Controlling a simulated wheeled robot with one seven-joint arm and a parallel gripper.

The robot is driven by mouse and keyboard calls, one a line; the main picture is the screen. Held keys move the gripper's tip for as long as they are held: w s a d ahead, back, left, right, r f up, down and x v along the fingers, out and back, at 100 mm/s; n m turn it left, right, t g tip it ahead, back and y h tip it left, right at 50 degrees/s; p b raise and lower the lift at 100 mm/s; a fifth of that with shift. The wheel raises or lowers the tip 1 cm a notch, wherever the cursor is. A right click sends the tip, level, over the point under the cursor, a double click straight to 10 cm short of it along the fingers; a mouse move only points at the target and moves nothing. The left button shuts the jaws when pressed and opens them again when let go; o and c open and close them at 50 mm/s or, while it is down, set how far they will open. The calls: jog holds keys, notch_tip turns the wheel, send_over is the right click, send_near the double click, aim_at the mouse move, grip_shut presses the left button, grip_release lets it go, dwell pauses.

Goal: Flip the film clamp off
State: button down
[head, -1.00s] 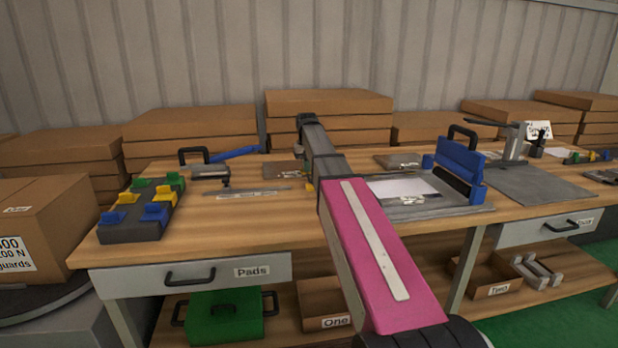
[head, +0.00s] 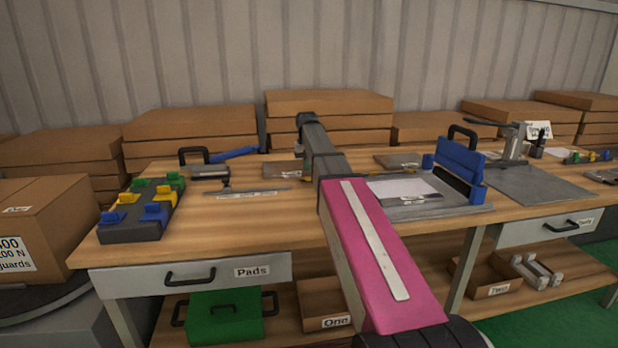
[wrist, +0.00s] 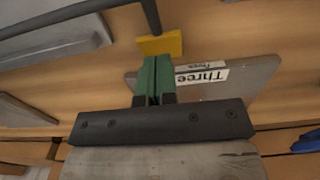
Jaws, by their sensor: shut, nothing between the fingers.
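My gripper (wrist: 157,75) is shut and empty, its green fingers together in the wrist view. A yellow block (wrist: 160,44) is right at the fingertips; I cannot tell whether they touch it. In the head view my own arm hides the gripper and this block. A blue bar with a black handle (head: 459,165) stands raised at the back of a grey frame (head: 432,209) holding a white sheet (head: 402,188), right of my arm. I cannot tell which part is the film clamp.
A plate labelled Three (wrist: 202,78) lies beside the fingers. A dark rod (wrist: 150,15) is just beyond the yellow block. A black tray of coloured clips (head: 133,230) is at the bench's left end. Cardboard boxes (head: 330,103) line the back.

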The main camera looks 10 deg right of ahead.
jog(key=shift+r, duration=2.8)
